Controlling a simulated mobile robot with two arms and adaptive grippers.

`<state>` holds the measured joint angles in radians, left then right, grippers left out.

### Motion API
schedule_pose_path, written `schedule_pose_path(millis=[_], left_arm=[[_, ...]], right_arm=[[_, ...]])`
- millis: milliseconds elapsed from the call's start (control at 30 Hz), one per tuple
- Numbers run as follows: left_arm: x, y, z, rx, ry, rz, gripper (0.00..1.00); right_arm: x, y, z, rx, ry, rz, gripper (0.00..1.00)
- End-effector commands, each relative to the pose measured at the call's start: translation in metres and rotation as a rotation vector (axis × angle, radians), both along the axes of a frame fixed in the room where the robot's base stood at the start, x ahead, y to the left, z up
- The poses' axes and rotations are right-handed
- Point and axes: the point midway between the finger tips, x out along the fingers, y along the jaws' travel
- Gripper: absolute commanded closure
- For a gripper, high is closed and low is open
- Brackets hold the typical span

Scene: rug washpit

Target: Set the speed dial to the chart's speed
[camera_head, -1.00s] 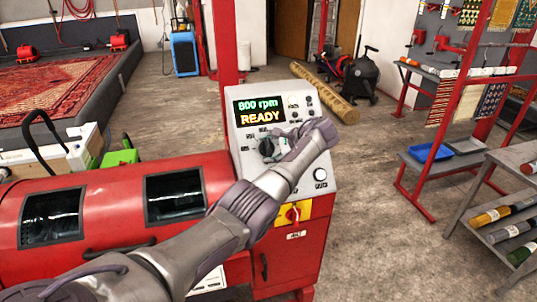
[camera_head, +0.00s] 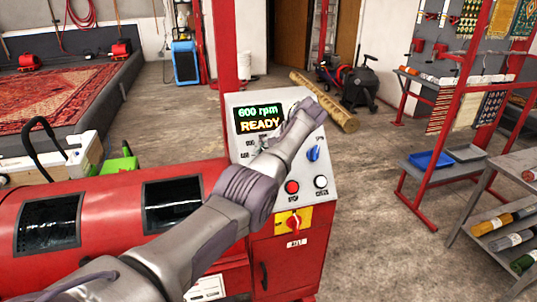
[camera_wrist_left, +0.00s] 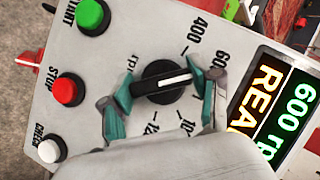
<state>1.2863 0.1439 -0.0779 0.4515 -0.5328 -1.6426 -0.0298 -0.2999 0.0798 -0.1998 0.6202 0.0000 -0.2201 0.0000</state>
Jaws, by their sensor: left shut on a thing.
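The speed dial (camera_wrist_left: 166,83) is a black round knob with a white pointer on the grey control panel (camera_head: 238,172). In the left wrist view its pointer points toward the 600 mark. My left gripper (camera_wrist_left: 161,90) has one teal-tipped finger on each side of the knob and is shut on it. In the head view my left arm hides most of the dial. The display (camera_head: 258,118) reads "600 rpm READY"; it also shows in the left wrist view (camera_wrist_left: 283,105). I cannot make out the speed chart. My right gripper is not in view.
The panel also has a blue knob (camera_head: 313,154), a red STOP button (camera_head: 292,187) and a white button (camera_head: 321,182). A green START button (camera_wrist_left: 93,17) shows in the wrist view. A red switch (camera_head: 293,222) sits below. Open floor lies right of the machine.

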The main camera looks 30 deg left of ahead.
Motion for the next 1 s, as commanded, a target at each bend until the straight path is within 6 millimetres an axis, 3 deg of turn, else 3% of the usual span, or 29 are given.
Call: schedule_pose_path(millis=[533,567,700,1000], left_arm=[[-0.0005,-0.0005,-0.0021,-0.016,-0.012,0.016,0.73],[-0.0006,-0.0005,-0.0021,-0.016,-0.012,0.016,0.36],[-0.0004,-0.0004,-0.0018,-0.015,-0.012,0.016,0.13],[-0.0001,-0.0002,-0.0004,-0.014,-0.014,0.015,0.12]], right_arm=[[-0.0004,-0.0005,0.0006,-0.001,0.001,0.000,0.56],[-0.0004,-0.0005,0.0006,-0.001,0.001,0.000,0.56],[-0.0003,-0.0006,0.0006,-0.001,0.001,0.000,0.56],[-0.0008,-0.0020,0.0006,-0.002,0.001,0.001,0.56]])
